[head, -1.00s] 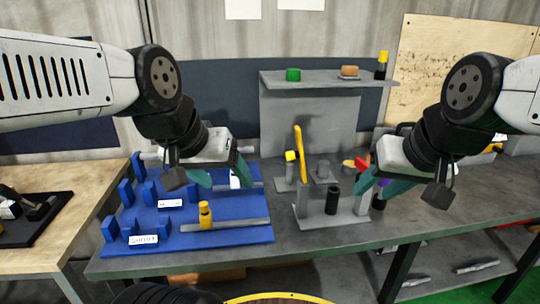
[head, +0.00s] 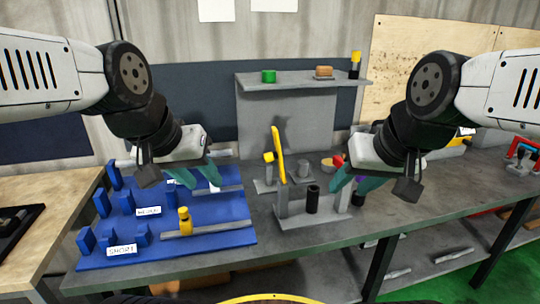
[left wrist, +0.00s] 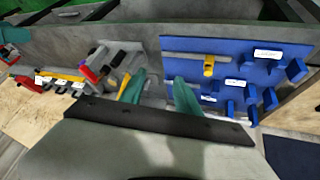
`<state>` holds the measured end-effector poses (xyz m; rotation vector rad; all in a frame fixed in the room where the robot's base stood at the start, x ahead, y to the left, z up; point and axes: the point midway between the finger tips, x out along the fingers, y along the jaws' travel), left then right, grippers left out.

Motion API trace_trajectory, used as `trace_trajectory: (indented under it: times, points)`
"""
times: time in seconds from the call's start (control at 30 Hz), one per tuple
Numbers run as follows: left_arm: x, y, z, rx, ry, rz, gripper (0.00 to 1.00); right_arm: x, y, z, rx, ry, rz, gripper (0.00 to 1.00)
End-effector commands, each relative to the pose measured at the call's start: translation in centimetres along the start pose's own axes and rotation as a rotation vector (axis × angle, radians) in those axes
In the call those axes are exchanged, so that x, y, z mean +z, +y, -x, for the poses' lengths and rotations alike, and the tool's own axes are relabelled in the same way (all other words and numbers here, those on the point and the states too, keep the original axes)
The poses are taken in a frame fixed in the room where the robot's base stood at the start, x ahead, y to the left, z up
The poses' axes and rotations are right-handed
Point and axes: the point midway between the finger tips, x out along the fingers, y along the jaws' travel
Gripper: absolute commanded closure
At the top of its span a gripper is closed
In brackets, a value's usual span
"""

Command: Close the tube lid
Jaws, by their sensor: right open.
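A grey fixture (head: 283,222) on the bench holds a black upright tube (head: 313,200) and a raised yellow bar (head: 278,155) with a yellow knob; I cannot tell whether this bar is the tube lid. The fixture also shows, small, in the left wrist view (left wrist: 118,58). My left gripper (head: 202,175) is open and empty above the blue rack, left of the fixture. Its two teal fingers stand apart in the left wrist view (left wrist: 160,94). My right gripper (head: 354,182) is open, just right of the fixture, and partly covers the things behind it.
The blue rack (head: 215,238) holds pegs, labels, a grey bar and a yellow piece (head: 184,220). A grey shelf (head: 300,83) behind the fixture carries a green cap (head: 268,76) and other small parts. The bench (head: 425,215) is clear at the front right.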

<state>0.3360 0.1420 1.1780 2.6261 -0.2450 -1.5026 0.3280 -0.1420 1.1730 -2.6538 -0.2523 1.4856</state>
Motion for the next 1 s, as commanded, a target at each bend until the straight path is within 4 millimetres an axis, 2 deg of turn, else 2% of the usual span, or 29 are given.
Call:
trace_trajectory:
  times: [0.03,0.17,0.2,0.4,0.6,0.8,1.0]
  points:
    - [-1.1,0.0,-0.1,0.003,-0.020,0.018,0.73,0.0,0.0,0.0,0.000,0.000,0.000,0.57]
    - [-5.2,0.0,-0.9,0.022,-0.095,0.085,0.98,0.0,0.0,0.0,0.000,0.000,0.000,0.57]
    - [-6.7,0.0,-1.4,0.031,-0.122,0.111,1.00,0.0,0.0,0.0,0.000,0.000,0.000,0.57]
    - [-13.7,-0.3,-5.1,0.084,-0.257,0.238,1.00,0.0,0.0,0.0,0.000,0.000,0.000,0.57]
    - [-18.7,-1.2,-9.9,0.141,-0.365,0.344,1.00,0.0,0.0,0.0,0.000,0.000,0.000,0.57]
    - [-20.8,-1.8,-12.6,0.174,-0.417,0.394,1.00,0.0,0.0,0.0,0.000,0.000,0.000,0.57]
    - [-20.5,-1.5,-14.0,0.180,-0.426,0.400,1.00,0.0,0.0,0.0,0.000,0.000,0.000,0.57]
